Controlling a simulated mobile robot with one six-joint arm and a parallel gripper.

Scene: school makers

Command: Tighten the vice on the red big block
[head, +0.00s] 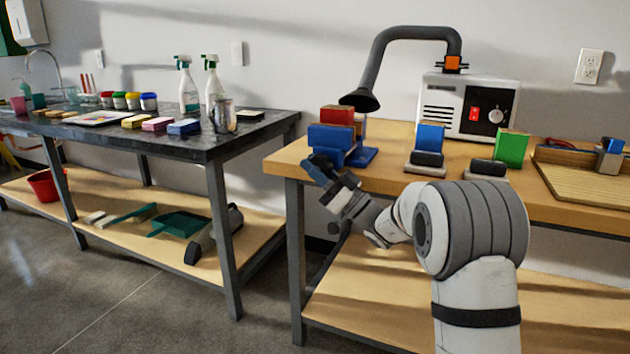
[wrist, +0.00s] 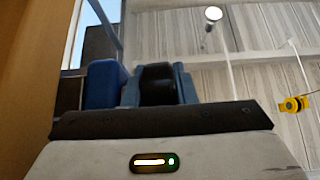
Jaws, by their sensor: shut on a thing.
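The red big block (head: 337,115) stands upright in the blue vice (head: 331,137) at the left front corner of the wooden workbench. Only its upper part shows above the vice. My gripper (head: 320,168) is low at the front of the vice, by the bench edge. In the wrist view, my gripper (wrist: 158,88) is shut on a dark rounded piece, apparently the vice handle (wrist: 157,84). A blue part of the vice (wrist: 104,84) is just left of it. How tightly the jaws press the block cannot be seen.
A blue block (head: 430,137) and a green block (head: 511,148) stand farther right on the workbench (head: 390,180). A grey extractor hose (head: 372,70) arches over the vice from a white unit (head: 467,105). A dark side table (head: 200,142) stands left across a gap.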

